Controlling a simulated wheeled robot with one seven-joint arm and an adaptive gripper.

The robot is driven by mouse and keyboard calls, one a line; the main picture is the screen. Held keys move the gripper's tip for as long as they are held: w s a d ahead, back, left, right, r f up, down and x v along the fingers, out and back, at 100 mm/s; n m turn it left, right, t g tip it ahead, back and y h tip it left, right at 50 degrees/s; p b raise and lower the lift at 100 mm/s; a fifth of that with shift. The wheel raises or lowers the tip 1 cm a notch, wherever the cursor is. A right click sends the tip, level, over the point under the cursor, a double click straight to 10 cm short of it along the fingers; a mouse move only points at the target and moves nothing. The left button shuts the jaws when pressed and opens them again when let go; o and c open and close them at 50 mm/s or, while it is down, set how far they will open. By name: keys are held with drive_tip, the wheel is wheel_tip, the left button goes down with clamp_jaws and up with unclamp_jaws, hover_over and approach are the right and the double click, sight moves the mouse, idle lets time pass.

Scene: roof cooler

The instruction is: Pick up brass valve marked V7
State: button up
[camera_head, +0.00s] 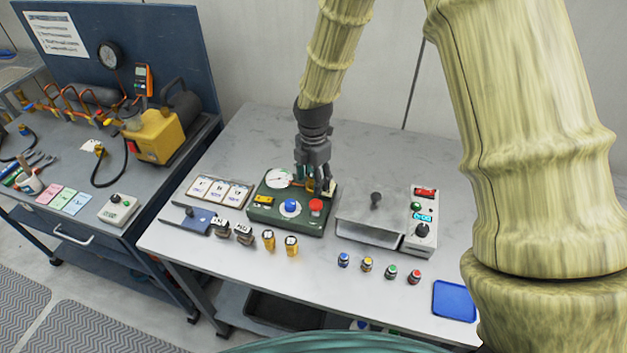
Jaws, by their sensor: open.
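Two small brass pieces with pale labels stand on the white table in front of the green box: a left one (268,240) and a right one (291,245). Their markings are too small to read, so I cannot tell which is V7. My gripper (314,186) points down over the back right part of the green box (262,216). It is open, its fingers near a small brass-yellow part (310,185) on the box. The fingers partly hide this part, and I cannot tell whether they touch it or whether it bears a mark.
A metal cover (370,228) stands right of the box.

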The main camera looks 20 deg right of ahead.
clamp_jaws()
